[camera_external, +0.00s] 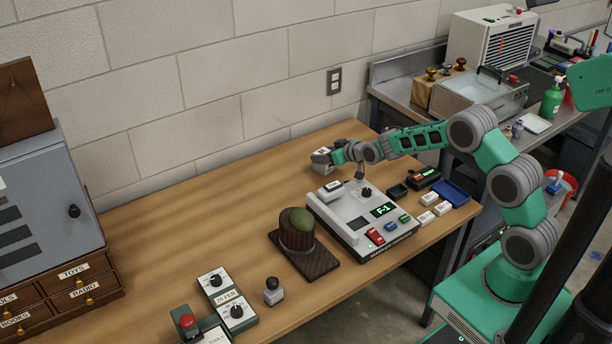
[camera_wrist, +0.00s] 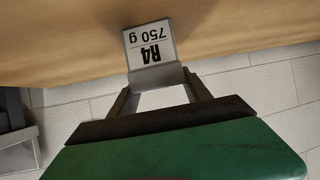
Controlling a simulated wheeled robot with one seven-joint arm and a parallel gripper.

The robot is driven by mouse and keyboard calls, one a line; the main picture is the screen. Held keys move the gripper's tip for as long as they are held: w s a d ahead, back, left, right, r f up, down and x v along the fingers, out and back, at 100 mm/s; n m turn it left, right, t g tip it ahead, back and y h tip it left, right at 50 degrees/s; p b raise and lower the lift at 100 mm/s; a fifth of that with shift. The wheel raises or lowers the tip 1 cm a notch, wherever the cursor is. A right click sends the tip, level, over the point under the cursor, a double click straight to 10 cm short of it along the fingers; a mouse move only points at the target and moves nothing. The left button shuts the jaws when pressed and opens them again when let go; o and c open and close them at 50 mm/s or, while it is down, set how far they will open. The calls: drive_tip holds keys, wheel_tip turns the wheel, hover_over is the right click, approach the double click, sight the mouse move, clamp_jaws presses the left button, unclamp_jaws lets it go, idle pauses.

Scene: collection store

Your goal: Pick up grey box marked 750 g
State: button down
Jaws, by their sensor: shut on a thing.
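The grey box marked 750 g (camera_wrist: 151,50) shows in the wrist view with a white label reading "R4 750 g", upside down in the picture. My gripper (camera_wrist: 160,90) is shut on it, with a finger on each side of its near end. In the external view the box (camera_external: 322,168) is at the back of the wooden table near the wall, and my gripper (camera_external: 324,157) is at its top. Its underside is hidden, so I cannot tell whether it touches the table.
A grey device with an "F-1" display (camera_external: 360,218) stands just in front of my gripper. Several white blocks (camera_external: 428,218) and a blue tray (camera_external: 452,193) lie to its right. A dark wooden stand with a green-topped object (camera_external: 297,232) is nearer. The table's left-middle is clear.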

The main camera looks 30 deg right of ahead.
drive_tip(key=shift+w+r, duration=0.1)
drive_tip(key=shift+r, duration=0.15)
